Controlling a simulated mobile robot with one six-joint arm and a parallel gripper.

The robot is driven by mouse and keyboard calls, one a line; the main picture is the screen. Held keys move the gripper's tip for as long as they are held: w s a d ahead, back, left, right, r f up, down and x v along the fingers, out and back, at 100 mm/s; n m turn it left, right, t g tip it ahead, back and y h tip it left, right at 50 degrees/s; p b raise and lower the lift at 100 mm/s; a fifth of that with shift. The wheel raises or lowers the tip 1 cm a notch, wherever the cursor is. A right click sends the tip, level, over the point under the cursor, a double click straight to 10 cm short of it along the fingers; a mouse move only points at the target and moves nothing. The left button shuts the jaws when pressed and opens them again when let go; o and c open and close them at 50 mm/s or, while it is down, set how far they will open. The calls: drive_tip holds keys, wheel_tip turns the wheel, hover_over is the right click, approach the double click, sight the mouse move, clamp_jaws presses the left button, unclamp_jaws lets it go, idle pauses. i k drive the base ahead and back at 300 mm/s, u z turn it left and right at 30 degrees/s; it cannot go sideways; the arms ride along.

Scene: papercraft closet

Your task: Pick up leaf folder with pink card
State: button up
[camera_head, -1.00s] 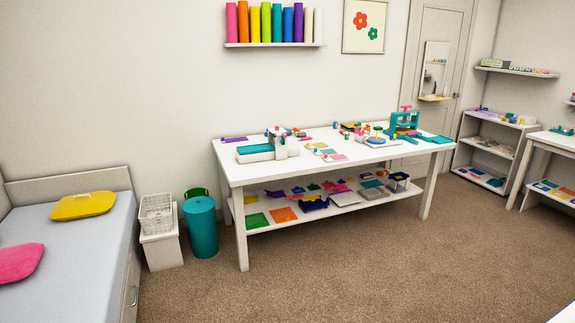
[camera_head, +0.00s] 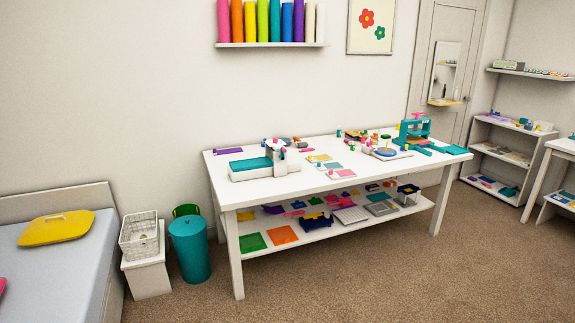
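I cannot make out a leaf folder with a pink card for certain. Small flat pieces lie on the white craft table (camera_head: 222,178), among them a pink card-like piece (camera_head: 340,174) near its front edge. Small pink and purple pieces also lie on the lower shelf (camera_head: 330,226), too small to identify. My gripper is not in view.
A white bed with a yellow pillow (camera_head: 56,228) is at left. A wire basket (camera_head: 139,236) on a white stand and a teal bin (camera_head: 190,250) stand beside the table. A white shelf unit (camera_head: 504,152) is at right. The carpet (camera_head: 390,280) in front is clear.

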sight(340, 174)
drive_tip(key=i, duration=1.8)
drive_tip(key=u, duration=1.05)
drive_tip(key=k, duration=0.6)
drive_tip(key=u, duration=0.2)
